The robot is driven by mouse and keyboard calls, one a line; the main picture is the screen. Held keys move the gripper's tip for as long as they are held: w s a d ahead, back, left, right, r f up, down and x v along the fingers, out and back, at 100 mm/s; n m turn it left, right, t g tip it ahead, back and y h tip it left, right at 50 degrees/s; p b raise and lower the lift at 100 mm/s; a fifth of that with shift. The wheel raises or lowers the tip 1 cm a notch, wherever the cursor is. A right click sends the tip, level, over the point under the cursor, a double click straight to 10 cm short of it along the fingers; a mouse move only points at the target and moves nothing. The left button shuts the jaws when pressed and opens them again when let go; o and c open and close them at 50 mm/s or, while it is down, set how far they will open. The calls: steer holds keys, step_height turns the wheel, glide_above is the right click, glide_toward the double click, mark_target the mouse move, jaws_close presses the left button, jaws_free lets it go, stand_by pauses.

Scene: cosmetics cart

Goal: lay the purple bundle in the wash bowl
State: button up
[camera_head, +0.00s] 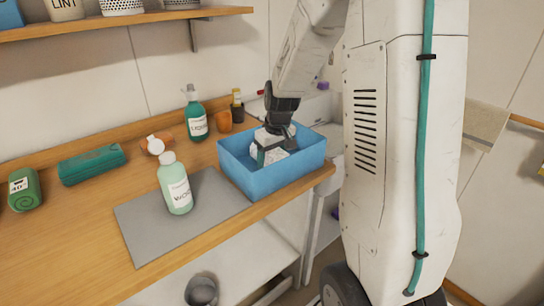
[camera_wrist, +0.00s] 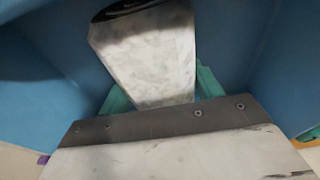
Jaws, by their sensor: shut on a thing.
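The blue wash bowl (camera_head: 283,178) stands at the right end of the wooden counter. My gripper (camera_head: 266,156) reaches down into it, with its teal fingers inside the bowl's rim. In the wrist view, the gripper (camera_wrist: 160,92) has a teal finger on either side of a pale, mottled white thing (camera_wrist: 150,60) with a dark far end. The gripper is shut on this thing; I cannot tell what it is. The bowl's blue walls (camera_wrist: 240,40) surround it there. No purple bundle can be made out in the gripper; only small purple patches (camera_head: 322,86) show beyond the bowl.
A pale green bottle (camera_head: 178,186) stands on a grey mat (camera_head: 140,225) left of the bowl. A teal bottle (camera_head: 195,115), an orange cup (camera_head: 224,121) and a dark small bottle (camera_head: 237,106) stand behind. A teal case (camera_head: 92,164) and a green roll (camera_head: 24,190) lie further left.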

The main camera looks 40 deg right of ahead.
mark_target(276, 152)
steer(key=shift+f, duration=0.15)
steer(key=o, duration=1.3)
steer(key=r, duration=0.4)
steer(key=s+r, duration=0.1)
steer(key=r, duration=0.3)
steer(key=s+r, duration=0.1)
steer(key=r, duration=0.3)
steer(key=shift+s, duration=0.1)
steer(key=s+a+r, duration=0.5)
steer(key=s+a, duration=0.7)
steer(key=s, duration=0.1)
steer(key=shift+g, duration=0.5)
steer(key=s+a, duration=0.1)
steer(key=s, duration=0.3)
steer(key=s+a, duration=0.2)
steer(key=s, duration=0.2)
steer(key=s+a+f, duration=0.1)
steer(key=s, duration=0.3)
steer(key=shift+s+a, duration=0.1)
steer(key=shift+a, duration=0.3)
